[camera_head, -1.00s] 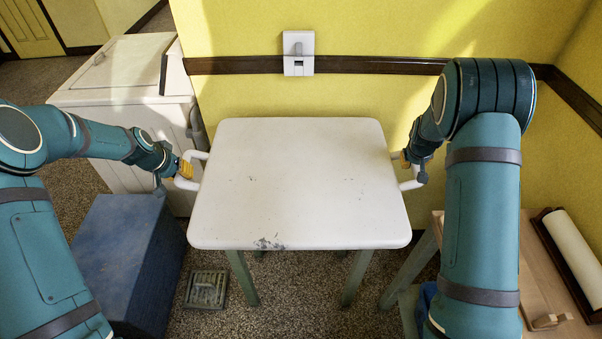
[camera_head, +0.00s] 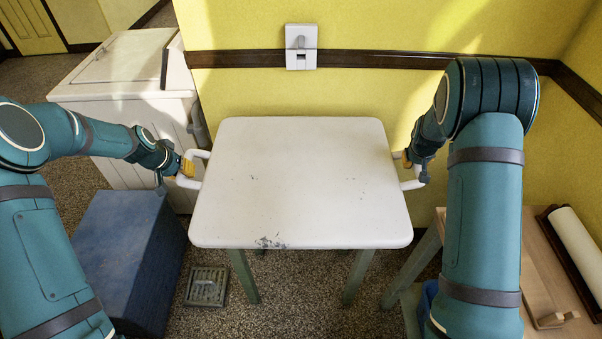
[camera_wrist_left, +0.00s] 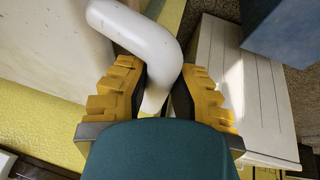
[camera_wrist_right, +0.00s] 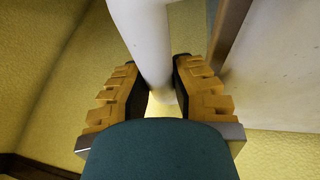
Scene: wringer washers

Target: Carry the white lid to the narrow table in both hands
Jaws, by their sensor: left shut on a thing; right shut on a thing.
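The white lid (camera_head: 300,185) is a broad flat slab with rounded corners, worn at its front edge, level in the middle of the head view. A white bar handle shows at each side. My left gripper (camera_head: 186,170) is shut on the left handle, which also shows between its fingers in the left wrist view (camera_wrist_left: 150,50). My right gripper (camera_head: 406,160) is shut on the right handle, also seen in the right wrist view (camera_wrist_right: 146,40). Greenish legs (camera_head: 243,275) show below the lid, apparently the narrow table's; its top is hidden, so I cannot tell if they touch.
A white washer cabinet (camera_head: 125,75) stands at the back left, with a blue block (camera_head: 125,260) in front of it. A yellow wall with a dark rail and a switch plate (camera_head: 301,47) is close behind. A wooden bench (camera_head: 530,260) with a roller stands at the right.

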